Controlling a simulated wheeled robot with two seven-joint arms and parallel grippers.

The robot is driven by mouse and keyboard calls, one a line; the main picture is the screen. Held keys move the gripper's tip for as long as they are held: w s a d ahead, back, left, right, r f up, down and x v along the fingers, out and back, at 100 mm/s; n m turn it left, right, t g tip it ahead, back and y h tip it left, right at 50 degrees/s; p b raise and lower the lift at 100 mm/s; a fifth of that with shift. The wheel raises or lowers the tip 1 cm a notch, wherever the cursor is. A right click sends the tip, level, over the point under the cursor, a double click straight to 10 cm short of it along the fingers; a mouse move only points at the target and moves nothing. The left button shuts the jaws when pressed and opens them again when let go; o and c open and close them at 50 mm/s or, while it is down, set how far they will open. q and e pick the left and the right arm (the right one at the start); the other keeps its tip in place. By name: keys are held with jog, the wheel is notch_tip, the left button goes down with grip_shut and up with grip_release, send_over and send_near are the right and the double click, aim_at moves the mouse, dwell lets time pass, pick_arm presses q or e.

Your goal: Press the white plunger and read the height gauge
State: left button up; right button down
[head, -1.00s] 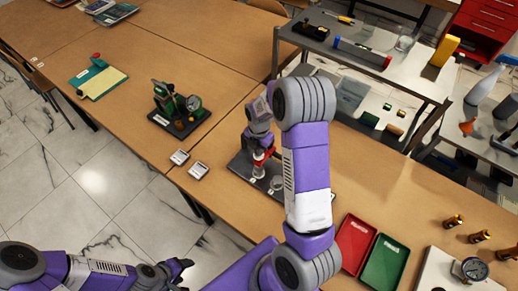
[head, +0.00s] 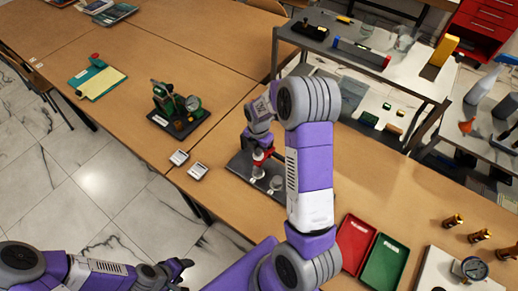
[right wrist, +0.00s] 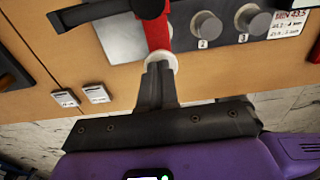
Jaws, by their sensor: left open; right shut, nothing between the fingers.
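The gauge rig is a grey plate (head: 240,165) with a red stand (right wrist: 156,32), partly hidden by my right arm in the head view. In the right wrist view a white round piece (right wrist: 171,60), apparently the plunger, sits at the foot of the red stand. My right gripper (right wrist: 158,68) is shut and empty, its tips overlapping the white piece; I cannot tell whether they touch. A dark arm with a round knob (right wrist: 148,7) crosses the stand. Grey round pieces marked 2 (right wrist: 206,25) and 3 (right wrist: 253,20) stand alongside. My left gripper (head: 183,265) is open and empty, low at left.
A written label (right wrist: 289,22) lies on the plate. Two small tag-like blocks (head: 188,165) lie near the table edge. Red (head: 353,243) and green (head: 384,262) trays lie right of my right arm. A shelf (head: 370,65) stands behind.

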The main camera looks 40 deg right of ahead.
pick_arm(q)
jog(key=shift+r+p, duration=0.45)
jog(key=shift+r, duration=0.45)
pick_arm(e)
notch_tip(320, 180, up, 12)
jog(key=a+f+m+y, duration=0.2)
jog(key=a+f+m, duration=0.4)
jog(key=a+f, duration=0.3)
jog(key=s+a+f+m+y, duration=0.2)
jog(key=s+a+f+m, duration=1.3)
jog(key=s+a+m, duration=0.15)
pick_arm(q)
notch_tip(320, 180, down, 6)
jog(key=b, duration=0.6)
jog(key=shift+f, duration=0.25)
pick_arm(e)
notch_tip(320, 180, down, 7)
jog(key=w+m, duration=0.1)
jog(key=shift+d+r+m+t, duration=0.15)
jog(key=shift+d+m+t, duration=0.05)
jog(key=shift+m+t, duration=0.15)
